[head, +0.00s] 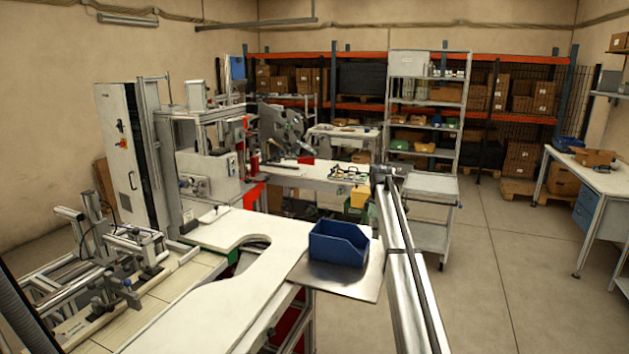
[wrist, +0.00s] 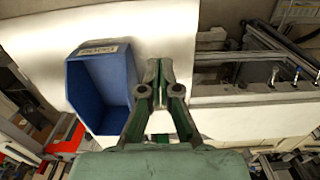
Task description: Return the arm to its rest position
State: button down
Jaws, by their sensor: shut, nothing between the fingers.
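My gripper (wrist: 157,72) shows in the wrist view, its two fingers together at the tips and nothing between them. A blue bin (wrist: 92,52) is left of the fingers in that view, with a label on its rim and no contents that I can see. The fingers look apart from the bin, but their height above the surface is hard to tell. In the head view the blue bin (head: 338,247) stands on a metal plate (head: 338,281) at the end of the white worktop (head: 240,236). I cannot make out my gripper in the head view.
A fixture of metal profiles (head: 110,250) stands at the left of the worktop. A machine with a white cabinet (head: 125,150) is behind it. A shelf rack (head: 428,110) and a white table (head: 590,175) stand farther off. The floor (head: 500,260) at the right is open.

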jog(key=s+a+f+m, duration=0.2)
jog(key=s+f+m, duration=0.4)
jog(key=s+f, duration=1.5)
jog(key=s+a+f+m, duration=0.1)
jog(key=s+f+m, duration=0.45)
jog(key=s, duration=0.85)
jog(key=s+a+f+m, duration=0.1)
jog(key=s+f+m, duration=0.1)
jog(key=s+f, duration=0.9)
jog(key=s+f+g+b, duration=0.3)
jog(key=s+f+b, duration=0.2)
jog(key=s+f, duration=0.8)
jog(key=s+f+g+b, duration=0.3)
jog(key=s+f+b, duration=0.2)
jog(key=s+f, duration=0.8)
jog(key=s, duration=0.6)
jog(key=shift+a+g, duration=0.25)
jog(key=shift+g, duration=0.15)
jog(key=shift+s+f, duration=0.1)
